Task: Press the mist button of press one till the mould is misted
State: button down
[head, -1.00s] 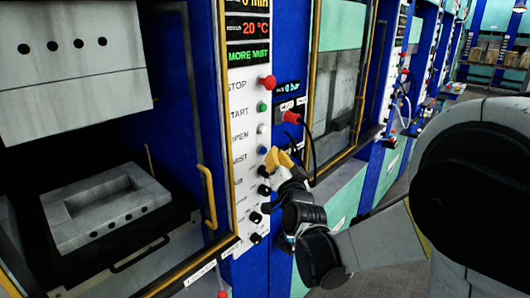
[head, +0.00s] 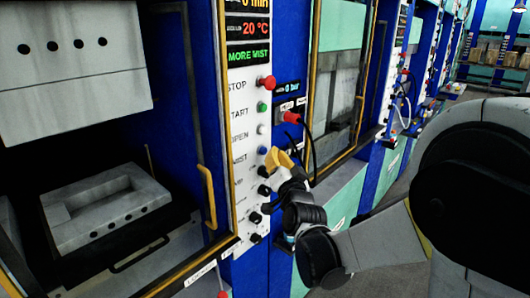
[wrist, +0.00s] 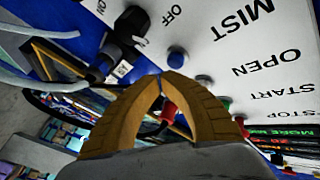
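The blue mist button (head: 262,150) sits on press one's white control panel (head: 240,190); it shows in the wrist view (wrist: 176,57) beside the word MIST. My gripper (head: 275,157) is just right of the button, its yellow fingers pointing at the panel. In the wrist view my gripper (wrist: 164,78) has its fingertips together, holding nothing, just below the blue button. I cannot tell whether they touch it. The green display (head: 248,54) reads MORE MIST. The lower mould half (head: 150,190) lies in the open press under the upper half (head: 70,100).
Above the blue button are a white open button (head: 262,129), a green start button (head: 262,107) and a red stop knob (head: 267,83). Several black knobs (head: 264,190) sit below. A yellow handle (head: 208,198) stands left.

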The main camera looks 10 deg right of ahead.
jog(key=shift+w, duration=0.1)
jog(key=shift+w+a, duration=0.25)
jog(key=shift+w, duration=0.05)
jog(key=shift+w+a, duration=0.3)
jog(key=shift+w, duration=0.1)
dwell(1.0)
jog(key=shift+s+d+b, duration=0.3)
jog(key=shift+s+d, duration=0.25)
jog(key=shift+s, duration=0.2)
jog(key=shift+s, duration=0.1)
jog(key=s+d, duration=0.1)
jog(key=s, duration=0.1)
jog(key=s+d, duration=0.2)
dwell(0.4)
dwell(0.5)
